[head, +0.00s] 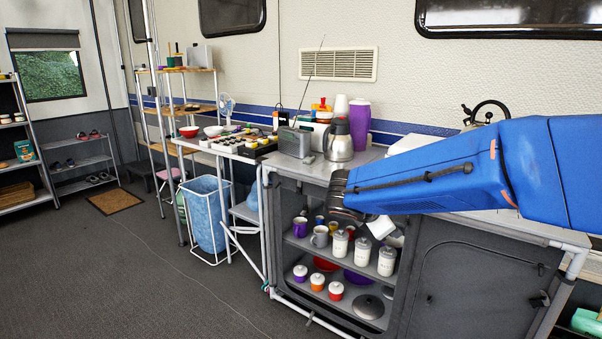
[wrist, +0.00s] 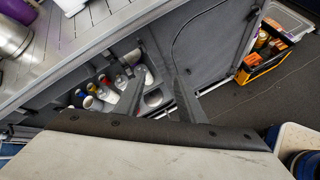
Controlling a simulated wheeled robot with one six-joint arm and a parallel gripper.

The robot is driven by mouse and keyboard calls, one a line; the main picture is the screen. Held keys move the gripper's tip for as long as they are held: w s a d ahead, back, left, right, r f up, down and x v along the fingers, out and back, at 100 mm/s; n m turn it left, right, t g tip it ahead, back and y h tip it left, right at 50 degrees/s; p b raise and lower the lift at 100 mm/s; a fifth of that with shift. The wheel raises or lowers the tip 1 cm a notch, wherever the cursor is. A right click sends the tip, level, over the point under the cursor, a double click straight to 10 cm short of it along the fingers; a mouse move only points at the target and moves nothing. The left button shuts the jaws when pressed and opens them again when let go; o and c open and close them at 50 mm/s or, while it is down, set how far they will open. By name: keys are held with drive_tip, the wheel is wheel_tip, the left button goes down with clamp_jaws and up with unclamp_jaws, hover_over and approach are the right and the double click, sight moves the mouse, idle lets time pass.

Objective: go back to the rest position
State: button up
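My gripper (head: 352,200) is in front of the upper part of the open camping cupboard (head: 272,235), at the end of my blue arm reaching in from the right. In the wrist view my gripper (wrist: 155,76) has its two dark fingers apart, with no object clearly held between them. Behind the fingers are the cupboard's white canisters (wrist: 131,92) and other small jars. In the head view a tilted white piece (head: 380,227) shows just under the gripper; I cannot tell what it is. The fingertips are not clear in the head view.
The cupboard shelves hold mugs (head: 320,236), white canisters (head: 387,261) and lidded jars (head: 317,282). An orange-and-black crate (wrist: 262,62) is on the floor. Open floor lies left.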

drive_tip(key=s+d+m+g+y, duration=0.1)
drive_tip(key=s+d+m+g, duration=0.1)
drive_tip(key=s+d+m, duration=0.55)
drive_tip(key=s+a+f+m+y, duration=0.1)
drive_tip(key=s+f+m+y, duration=0.2)
drive_tip(key=s, duration=0.9)
drive_tip(key=s+a+f+m+y, duration=0.2)
drive_tip(key=s+f+m+y, duration=0.1)
drive_tip(key=s+m, duration=0.7)
drive_tip(key=shift+s+f+y, duration=0.2)
drive_tip(key=shift+s+y, duration=0.1)
drive_tip(key=shift+s, duration=0.8)
